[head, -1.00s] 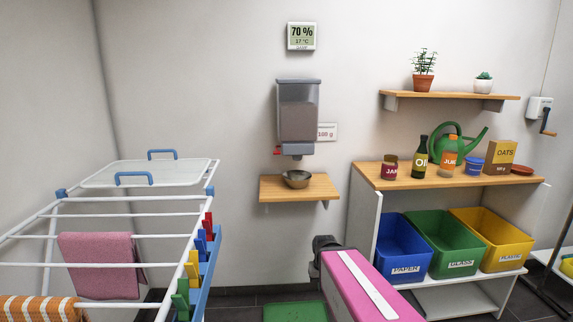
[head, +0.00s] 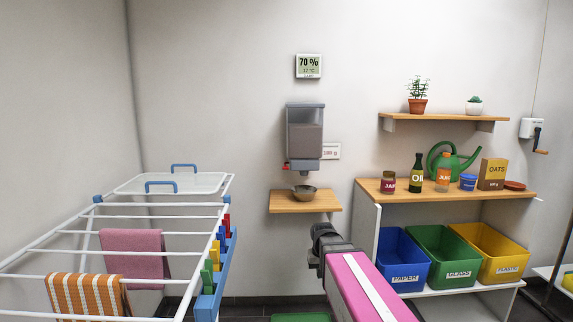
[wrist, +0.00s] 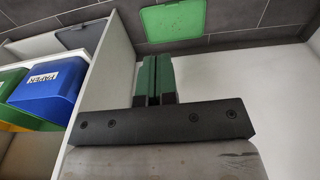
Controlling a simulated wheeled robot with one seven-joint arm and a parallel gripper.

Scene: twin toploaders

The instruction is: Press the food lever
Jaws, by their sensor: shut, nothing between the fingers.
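The food dispenser (head: 304,130) is a clear grey hopper on the back wall, with a small red lever (head: 286,166) at its lower left. In the wrist view my gripper (wrist: 154,80) is shut and empty, with green fingers together. The dispenser and lever are not in the wrist view.
A white drying rack (head: 150,205) with towels and pegs stands at the left. At the right is a shelf unit (head: 365,215) with blue, green and yellow bins, and jars and bottles on top. A green mat (wrist: 232,12) lies on the dark floor.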

